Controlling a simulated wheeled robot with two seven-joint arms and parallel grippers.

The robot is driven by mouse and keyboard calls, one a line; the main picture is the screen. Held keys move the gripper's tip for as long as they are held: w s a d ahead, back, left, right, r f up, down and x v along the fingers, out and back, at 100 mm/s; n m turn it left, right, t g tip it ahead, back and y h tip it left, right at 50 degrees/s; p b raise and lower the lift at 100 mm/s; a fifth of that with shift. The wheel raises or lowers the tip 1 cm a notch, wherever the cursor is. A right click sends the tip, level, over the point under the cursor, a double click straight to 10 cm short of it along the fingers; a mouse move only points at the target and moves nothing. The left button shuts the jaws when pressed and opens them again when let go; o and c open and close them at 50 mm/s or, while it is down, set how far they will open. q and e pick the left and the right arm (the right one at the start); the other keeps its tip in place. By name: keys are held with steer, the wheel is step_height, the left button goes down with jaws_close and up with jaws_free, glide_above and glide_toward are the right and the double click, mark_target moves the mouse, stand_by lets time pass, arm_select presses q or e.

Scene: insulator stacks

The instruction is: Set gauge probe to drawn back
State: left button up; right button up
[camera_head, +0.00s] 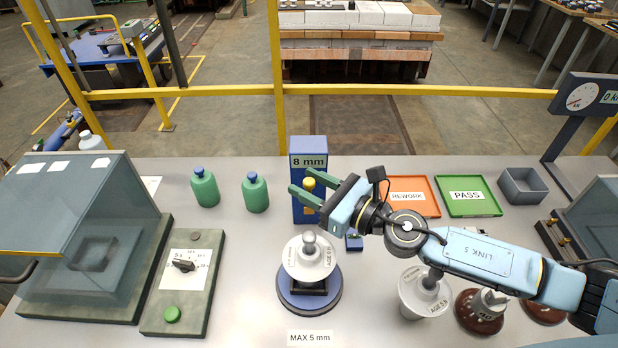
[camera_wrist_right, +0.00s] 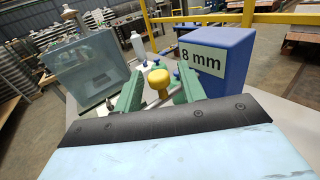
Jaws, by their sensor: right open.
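The blue gauge (camera_head: 308,146) stands behind the turntable and reads 8 mm; its display also shows in the right wrist view (camera_wrist_right: 203,58). A yellow knob (camera_head: 309,184) is on its front. My right gripper (camera_head: 292,181) is open, its green fingers reaching left at the knob. In the right wrist view the yellow knob (camera_wrist_right: 159,80) shows between the two fingers, with gaps beside it. A small blue block (camera_head: 354,242) sits lower, right of the gauge post. A white insulator (camera_head: 309,262) stands on the blue turntable (camera_head: 309,303) in front. My left gripper is out of view.
Two green bottles (camera_head: 205,188) stand left of the gauge. A control box (camera_head: 184,290) with a dial and a clear-covered case (camera_head: 85,215) are at left. An orange REWORK tray (camera_head: 410,208), a green PASS tray (camera_head: 467,208) and more insulators (camera_head: 424,293) are at right.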

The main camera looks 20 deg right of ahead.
steer(key=shift+w+a, duration=0.1)
steer(key=shift+w, duration=0.05)
jaws_close()
steer(key=shift+w+d+b, duration=0.15)
steer(key=shift+w+d, duration=0.05)
steer(key=shift+w, duration=0.35)
steer(key=shift+w+d+b, duration=0.15)
steer(key=shift+w, duration=0.4)
steer(key=shift+r, duration=0.1)
jaws_free()
steer(key=shift+w, duration=0.1)
